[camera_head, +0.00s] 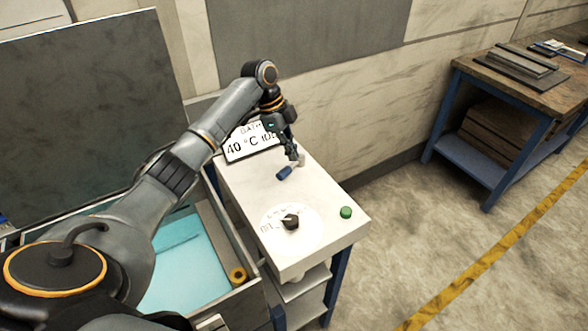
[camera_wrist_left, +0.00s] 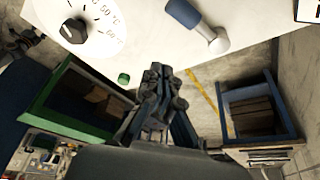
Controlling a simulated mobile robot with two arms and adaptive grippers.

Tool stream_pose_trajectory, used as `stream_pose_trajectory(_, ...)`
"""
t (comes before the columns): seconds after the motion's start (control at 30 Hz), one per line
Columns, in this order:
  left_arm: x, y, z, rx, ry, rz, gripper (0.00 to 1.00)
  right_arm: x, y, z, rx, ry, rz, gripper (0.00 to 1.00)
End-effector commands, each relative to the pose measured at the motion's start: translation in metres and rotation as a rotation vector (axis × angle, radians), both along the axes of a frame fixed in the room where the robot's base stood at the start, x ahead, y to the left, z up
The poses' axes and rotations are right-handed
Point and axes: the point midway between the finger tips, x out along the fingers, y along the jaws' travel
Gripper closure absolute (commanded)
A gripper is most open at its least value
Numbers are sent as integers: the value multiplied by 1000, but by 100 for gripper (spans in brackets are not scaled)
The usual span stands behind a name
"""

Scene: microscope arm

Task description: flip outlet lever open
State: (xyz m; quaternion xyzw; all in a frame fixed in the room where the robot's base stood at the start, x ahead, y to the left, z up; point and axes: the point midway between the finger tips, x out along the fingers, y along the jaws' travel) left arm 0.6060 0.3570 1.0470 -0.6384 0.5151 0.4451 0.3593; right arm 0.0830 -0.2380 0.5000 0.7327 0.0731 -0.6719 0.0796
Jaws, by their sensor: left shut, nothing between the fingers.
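The outlet lever has a blue handle (camera_head: 284,173) and a pale metal pivot end (camera_head: 301,160). It lies on the white top of the bench unit, toward its back. In the left wrist view the blue handle (camera_wrist_left: 184,13) and the metal end (camera_wrist_left: 218,42) show at the top. My left gripper (camera_head: 293,154) points down just beside the lever at its metal end. Its fingers (camera_wrist_left: 157,76) are shut with nothing between them. I cannot tell whether the fingertips touch the lever. My right gripper is not in view.
A black dial knob (camera_head: 291,221) and a green button (camera_head: 346,212) are on the unit's white top (camera_head: 325,220). A display sign (camera_head: 250,143) stands behind the lever. An open-lidded bath with blue liquid (camera_head: 185,270) is at left. A blue-framed workbench (camera_head: 500,120) stands far right.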

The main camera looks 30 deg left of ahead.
Motion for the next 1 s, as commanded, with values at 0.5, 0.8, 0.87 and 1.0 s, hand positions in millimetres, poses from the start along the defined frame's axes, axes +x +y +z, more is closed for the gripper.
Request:
stream_pose_trajectory(0.5, 1, 9, 26, 0, 2, -1, 100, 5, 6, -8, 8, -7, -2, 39)
stream_pose_trajectory(0.8, 1, 9, 26, -1, 0, -1, 100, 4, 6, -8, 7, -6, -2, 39)
stream_pose_trajectory(0.87, 1, 9, 29, -1, 0, -1, 100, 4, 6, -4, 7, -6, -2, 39)
stream_pose_trajectory(1.0, 1, 9, 53, -1, 0, -1, 100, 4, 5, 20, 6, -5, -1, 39)
